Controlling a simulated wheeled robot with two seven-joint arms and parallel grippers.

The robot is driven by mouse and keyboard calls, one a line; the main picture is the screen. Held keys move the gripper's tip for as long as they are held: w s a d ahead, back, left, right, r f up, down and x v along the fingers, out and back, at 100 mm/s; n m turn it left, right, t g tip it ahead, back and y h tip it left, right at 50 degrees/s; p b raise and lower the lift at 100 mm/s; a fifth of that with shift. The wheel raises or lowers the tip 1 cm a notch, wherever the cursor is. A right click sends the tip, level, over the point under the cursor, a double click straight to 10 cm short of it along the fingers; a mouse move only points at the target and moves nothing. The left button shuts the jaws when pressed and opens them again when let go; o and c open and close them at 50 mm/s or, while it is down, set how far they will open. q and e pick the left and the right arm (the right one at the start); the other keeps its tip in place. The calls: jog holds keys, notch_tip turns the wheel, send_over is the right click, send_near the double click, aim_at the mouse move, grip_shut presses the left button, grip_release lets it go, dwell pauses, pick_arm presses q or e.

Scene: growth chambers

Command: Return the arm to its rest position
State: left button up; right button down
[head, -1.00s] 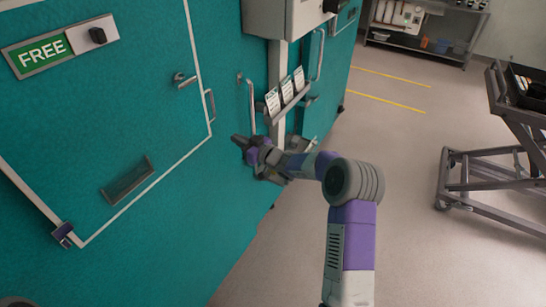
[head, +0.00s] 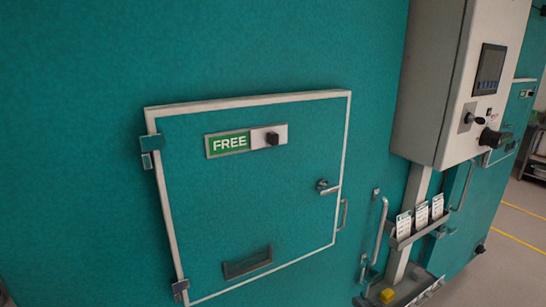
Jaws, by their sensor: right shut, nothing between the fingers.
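Neither of my grippers shows in the head view now, and no length of my right arm can be made out. The view is filled by a teal chamber wall with a closed, white-edged door (head: 290,215). The door bears a green FREE sign (head: 230,144) with a dark knob (head: 272,139) beside it. A latch (head: 327,186) sits at the door's right edge, and a dark slot (head: 247,262) lies low on the door.
A grey control box (head: 440,90) with a screen juts out at upper right. Below it are a rack of white cards (head: 421,214), a vertical handle (head: 380,230) and a grey tray (head: 415,292) with a yellow item (head: 387,295). Open floor (head: 500,262) shows at far right.

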jog(key=s+a+f+m+g, duration=0.2)
jog(key=s+a+f+g, duration=0.35)
jog(key=f, duration=0.55)
jog(key=s+a+f+g, duration=0.3)
jog(key=s+a+f, duration=0.1)
jog(key=s, duration=0.4)
jog(key=s+a+f+g, duration=0.2)
jog(key=s+a+f, duration=0.2)
jog(key=s, duration=0.5)
jog(key=s+a+f+m+g, duration=0.1)
jog(key=s+a+f+g, duration=0.2)
jog(key=s, duration=0.6)
jog(key=a+f, duration=0.1)
jog(key=a, duration=0.1)
jog(key=shift+a+f+g, duration=0.3)
jog(key=shift+g, duration=0.05)
jog(key=c, duration=1.8)
grip_release()
jog(key=shift+c, duration=0.2)
